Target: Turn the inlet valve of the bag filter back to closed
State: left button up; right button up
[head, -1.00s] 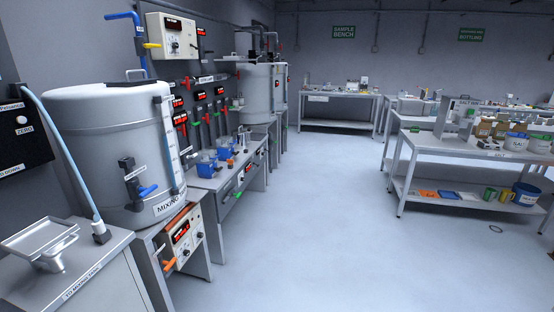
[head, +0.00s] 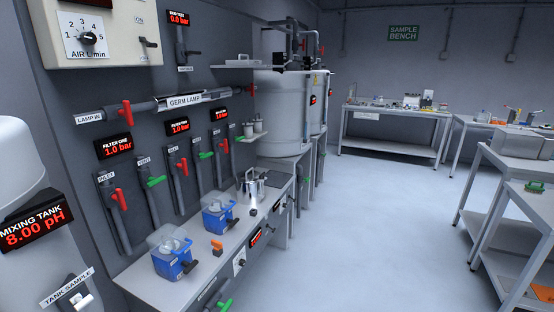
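On the left wall is a row of pipes with lever valves. The nearest is labelled INLET and has a red handle (head: 119,199), below a display (head: 115,146) reading FILTER ONE, 1.0 bar. Beside it is a VENT valve with a green handle (head: 155,181). Farther along are another red handle (head: 182,166), a green handle (head: 206,155) and a red handle (head: 223,146), with labels too small to read surely. I cannot tell which valve belongs to the bag filter. Neither gripper is in view.
A bench (head: 150,290) below the valves carries two blue devices (head: 172,256) and a steel vessel (head: 252,186). A mixing tank (head: 25,180) stands at near left. The floor (head: 390,230) is clear to the right, up to grey tables (head: 490,195).

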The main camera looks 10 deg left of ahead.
aim_at(225, 145)
jog(key=i+l+u, duration=0.1)
jog(key=i+u, duration=0.25)
jog(key=i+l+u, duration=0.35)
jog(key=i, duration=0.2)
jog(key=i+l+u, duration=0.35)
jog(key=i+l, duration=0.2)
jog(key=i+l+u, duration=0.1)
jog(key=l, duration=0.3)
jog(key=i+l, duration=0.3)
jog(key=i+l+u, duration=0.1)
jog(key=l, duration=0.25)
jog(key=i+l, duration=0.3)
jog(key=i+l+u, duration=0.1)
jog(key=l, duration=0.3)
jog(key=i+l, duration=0.25)
jog(key=i+l+u, duration=0.1)
jog(key=l, duration=0.35)
jog(key=i, duration=0.1)
